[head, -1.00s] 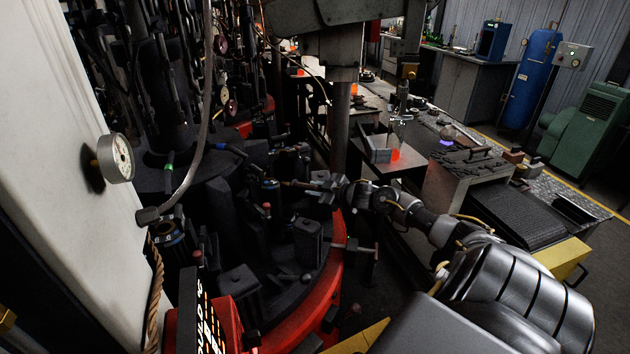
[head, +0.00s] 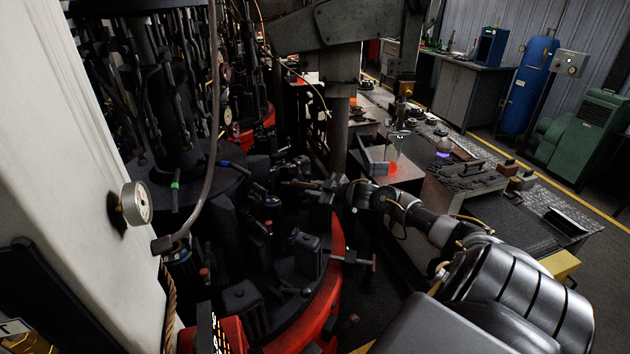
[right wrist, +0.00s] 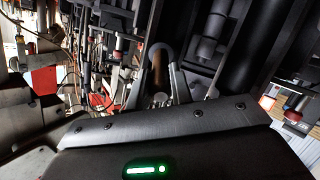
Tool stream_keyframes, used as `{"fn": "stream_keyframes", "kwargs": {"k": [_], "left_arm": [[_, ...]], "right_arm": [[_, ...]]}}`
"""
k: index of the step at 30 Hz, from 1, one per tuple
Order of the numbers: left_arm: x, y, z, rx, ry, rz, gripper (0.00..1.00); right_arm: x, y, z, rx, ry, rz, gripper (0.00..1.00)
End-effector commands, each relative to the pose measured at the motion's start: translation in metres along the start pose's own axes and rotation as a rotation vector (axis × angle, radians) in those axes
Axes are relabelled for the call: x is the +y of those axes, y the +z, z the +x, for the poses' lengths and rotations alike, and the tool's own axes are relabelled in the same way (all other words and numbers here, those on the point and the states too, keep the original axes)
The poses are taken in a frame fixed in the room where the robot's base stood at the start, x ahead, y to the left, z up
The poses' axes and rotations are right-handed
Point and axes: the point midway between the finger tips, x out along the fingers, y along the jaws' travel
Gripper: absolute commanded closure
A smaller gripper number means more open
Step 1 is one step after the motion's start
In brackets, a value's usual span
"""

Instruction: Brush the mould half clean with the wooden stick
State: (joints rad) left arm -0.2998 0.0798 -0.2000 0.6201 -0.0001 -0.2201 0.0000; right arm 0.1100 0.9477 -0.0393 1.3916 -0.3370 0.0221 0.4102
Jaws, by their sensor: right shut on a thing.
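My right gripper (head: 328,189) reaches in from the right over the rotary machine. It is shut on the thin wooden stick (head: 299,184), which points left toward the dark moulds. In the right wrist view, the gripper's fingers (right wrist: 163,85) show above the wrist housing, with the stick (right wrist: 159,72) between them. A dark mould half (head: 262,196) stands just left of the stick's tip. I cannot tell whether the tip touches it, and its inner face is too dark to judge. My left gripper is not in view.
The machine's red rim (head: 325,290) curves below my right arm. A dark block (head: 307,254) and a T-handle (head: 352,259) stand near it. A pressure gauge (head: 137,203) and hanging hose (head: 210,130) are at left. A grey column (head: 338,135) rises behind the gripper.

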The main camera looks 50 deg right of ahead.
Motion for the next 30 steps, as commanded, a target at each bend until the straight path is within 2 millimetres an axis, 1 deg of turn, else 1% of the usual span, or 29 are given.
{"fn": "stream_keyframes", "kwargs": {"k": [1, 8, 19, 26, 30], "left_arm": [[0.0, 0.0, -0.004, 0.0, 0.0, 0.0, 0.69], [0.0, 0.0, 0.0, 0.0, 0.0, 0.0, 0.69], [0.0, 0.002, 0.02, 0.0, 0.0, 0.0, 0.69], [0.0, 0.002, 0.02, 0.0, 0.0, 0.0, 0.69], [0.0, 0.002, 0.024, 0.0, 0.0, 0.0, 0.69]], "right_arm": [[0.003, -0.004, -0.001, 0.002, 0.004, 0.0, 1.0], [0.001, 0.0, 0.001, 0.002, 0.003, 0.0, 1.0], [-0.015, 0.027, 0.008, 0.001, 0.002, 0.002, 1.0], [-0.017, 0.03, 0.008, 0.001, 0.001, 0.0, 1.0], [-0.019, 0.034, 0.01, 0.0, 0.001, 0.001, 1.0]]}}
